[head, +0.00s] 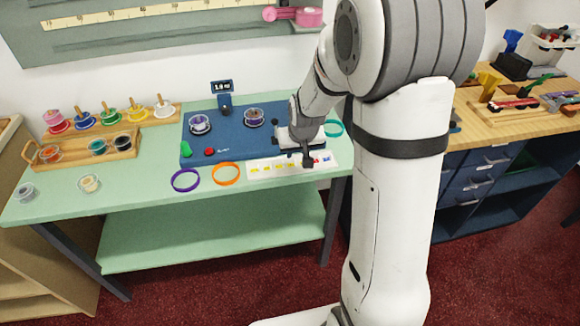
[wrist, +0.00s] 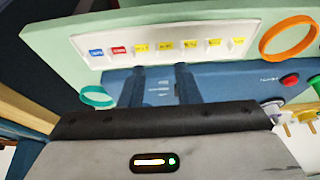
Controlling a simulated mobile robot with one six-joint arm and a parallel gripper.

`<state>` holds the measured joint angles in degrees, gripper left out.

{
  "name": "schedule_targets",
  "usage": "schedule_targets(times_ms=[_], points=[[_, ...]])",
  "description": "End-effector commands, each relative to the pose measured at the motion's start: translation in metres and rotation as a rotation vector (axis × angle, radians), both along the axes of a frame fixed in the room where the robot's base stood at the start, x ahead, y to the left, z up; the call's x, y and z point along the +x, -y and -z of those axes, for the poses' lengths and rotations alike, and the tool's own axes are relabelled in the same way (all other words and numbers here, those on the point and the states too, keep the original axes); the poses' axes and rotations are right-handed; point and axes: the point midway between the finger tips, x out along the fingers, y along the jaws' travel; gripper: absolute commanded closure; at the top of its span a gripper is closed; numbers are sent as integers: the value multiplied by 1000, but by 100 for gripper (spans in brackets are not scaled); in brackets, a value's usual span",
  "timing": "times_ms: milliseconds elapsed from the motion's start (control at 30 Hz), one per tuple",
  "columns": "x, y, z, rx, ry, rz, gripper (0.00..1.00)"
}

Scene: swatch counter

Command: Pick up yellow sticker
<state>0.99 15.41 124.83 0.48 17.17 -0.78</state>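Several small yellow stickers (wrist: 190,44) sit in a row on a white strip (wrist: 215,55), beside one red sticker (wrist: 119,50) and one blue sticker (wrist: 96,53). In the head view the strip (head: 256,173) lies near the counter's front edge, with yellow stickers (head: 267,169) on its left and middle. My gripper (wrist: 160,67) has its two dark fingers apart, with nothing seen between them. In the wrist view the fingertips show just short of the row, close to the leftmost yellow stickers. In the head view my gripper (head: 308,161) is over the strip's right part and hides some of it.
Clear cups (head: 200,124) stand on the mat. The counter's left front is mostly clear.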

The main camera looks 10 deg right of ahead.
Motion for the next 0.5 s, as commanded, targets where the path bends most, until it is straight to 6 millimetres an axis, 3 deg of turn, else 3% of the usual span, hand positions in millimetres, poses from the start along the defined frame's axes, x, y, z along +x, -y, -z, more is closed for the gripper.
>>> schedule_targets(times_ms=[500], points=[[24,2,52,0,-4,-5,70]])
